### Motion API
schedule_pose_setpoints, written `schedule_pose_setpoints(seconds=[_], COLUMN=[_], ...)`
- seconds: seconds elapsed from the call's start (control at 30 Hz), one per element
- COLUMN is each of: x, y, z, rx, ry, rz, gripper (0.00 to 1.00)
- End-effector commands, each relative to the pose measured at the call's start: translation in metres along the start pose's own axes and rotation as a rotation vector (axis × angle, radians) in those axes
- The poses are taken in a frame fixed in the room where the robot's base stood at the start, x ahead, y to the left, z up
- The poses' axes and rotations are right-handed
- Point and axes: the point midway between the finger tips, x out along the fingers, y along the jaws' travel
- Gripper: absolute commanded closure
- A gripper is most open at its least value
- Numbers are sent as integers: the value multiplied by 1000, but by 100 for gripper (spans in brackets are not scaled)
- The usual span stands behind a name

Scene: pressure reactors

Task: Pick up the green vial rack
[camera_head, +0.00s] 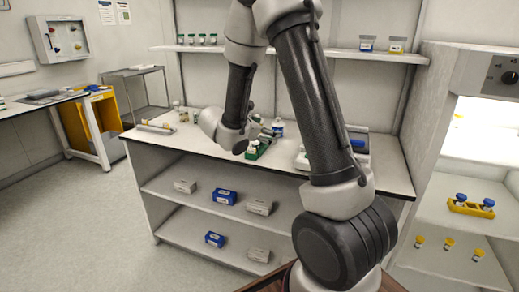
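The green vial rack (258,153) is on the white bench top, in the middle of the view. It is small here and partly hidden by my wrist. Pale vials seem to stand in it. My gripper (262,137) is at the end of my arm, right over or beside the rack. My wrist links and the small image size hide the fingers, so I cannot tell whether they touch the rack or are open or shut.
A blue-labelled bottle (278,128) stands close behind the rack. A device with a blue part (357,143) is on the bench to the right. Small bottles (184,115) stand to the left. Boxes (224,197) lie on the shelves below.

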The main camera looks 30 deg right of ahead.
Motion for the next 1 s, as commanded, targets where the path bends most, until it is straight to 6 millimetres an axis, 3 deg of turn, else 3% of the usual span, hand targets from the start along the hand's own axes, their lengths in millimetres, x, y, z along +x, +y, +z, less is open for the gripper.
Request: schedule_pose_setpoints(seconds=[0.03, 0.1, 0.2, 0.3, 0.67, 0.9, 1.0], x=[5, 7, 6, 7, 42, 77, 81], y=[11, 24, 35, 40, 49, 57, 59], z=[-29, -63, -99, -119, -125, -128, -128], rx=[-97, -209, -317, -370, -384, -383, -383], ry=[2, 6, 17, 24, 26, 26, 26], rz=[53, 130, 209, 252, 263, 263, 265], gripper=[21, 21, 21, 21, 21, 21, 21])
